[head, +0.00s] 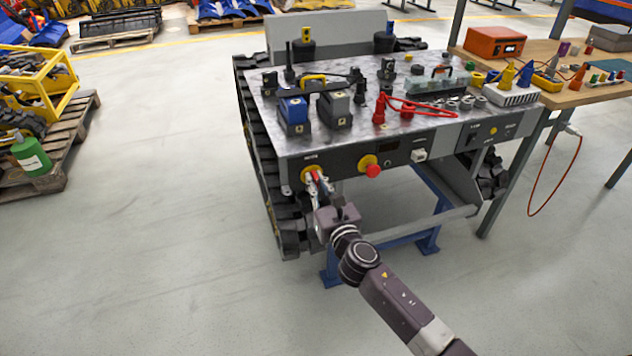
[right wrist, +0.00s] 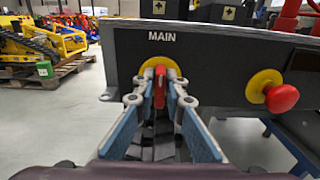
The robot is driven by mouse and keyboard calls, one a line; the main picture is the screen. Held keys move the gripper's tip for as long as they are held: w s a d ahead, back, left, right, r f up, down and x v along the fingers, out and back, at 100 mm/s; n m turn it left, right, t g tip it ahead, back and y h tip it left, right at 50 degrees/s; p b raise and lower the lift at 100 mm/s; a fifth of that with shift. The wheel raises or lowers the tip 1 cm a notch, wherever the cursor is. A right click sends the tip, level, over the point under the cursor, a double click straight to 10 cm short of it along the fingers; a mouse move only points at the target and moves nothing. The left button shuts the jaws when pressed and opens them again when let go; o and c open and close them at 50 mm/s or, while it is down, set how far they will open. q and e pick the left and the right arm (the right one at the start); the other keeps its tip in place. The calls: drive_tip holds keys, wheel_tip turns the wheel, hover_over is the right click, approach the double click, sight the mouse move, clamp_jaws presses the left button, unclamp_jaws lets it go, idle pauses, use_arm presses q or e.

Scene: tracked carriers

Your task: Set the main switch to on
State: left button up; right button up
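The main switch is a red handle (right wrist: 160,88) on a round yellow plate (right wrist: 160,67), under the word MAIN on the dark front panel. The handle looks roughly upright in the right wrist view. In the head view the yellow plate (head: 312,171) is at the left of the panel. My right gripper (right wrist: 160,94) is at the switch, one finger on each side of the handle. The fingertips are close to it; whether they press on it I cannot tell. The fingers partly hide the handle's lower part. My left gripper is not in view.
A red stop button (head: 373,170) on a yellow base sits right of the switch. Blue and dark blocks and red cables lie on the carrier's top (head: 365,128). A workbench (head: 565,90) stands at right. The floor at left is free up to the pallets.

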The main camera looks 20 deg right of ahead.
clamp_jaws()
